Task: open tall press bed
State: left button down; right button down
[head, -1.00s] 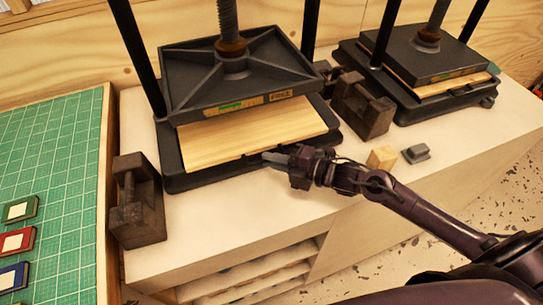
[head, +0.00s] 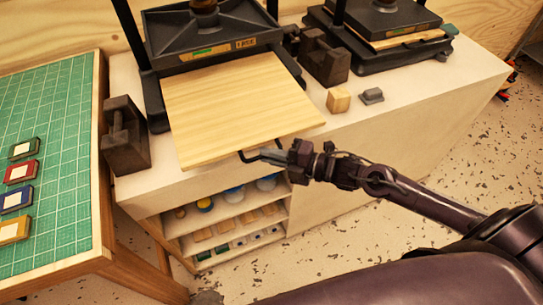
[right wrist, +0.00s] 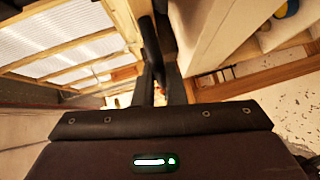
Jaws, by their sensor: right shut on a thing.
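The left press stands at the back with its dark ribbed platen (head: 212,45) raised above its base. Its pale wooden bed (head: 240,105) is slid far out toward me, its front reaching past the bench's front edge. A dark bar handle (head: 250,156) is on the bed's front edge. My right gripper (head: 283,154) is shut on this handle, just in front of the bed. In the right wrist view, dark fingers (right wrist: 160,82) show, but the grip itself is hard to make out. My left gripper is not in view.
A second press (head: 385,40) stands at the back right. Dark metal weights (head: 125,135) (head: 325,60), a small wooden block (head: 338,100) and a grey piece (head: 372,96) sit on the bench. A green cutting mat (head: 50,150) lies left. Shelves (head: 230,225) are below.

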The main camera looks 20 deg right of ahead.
jog(key=c, duration=1.5)
grip_release()
jog(key=shift+w, duration=0.1)
jog(key=shift+v, duration=3.95)
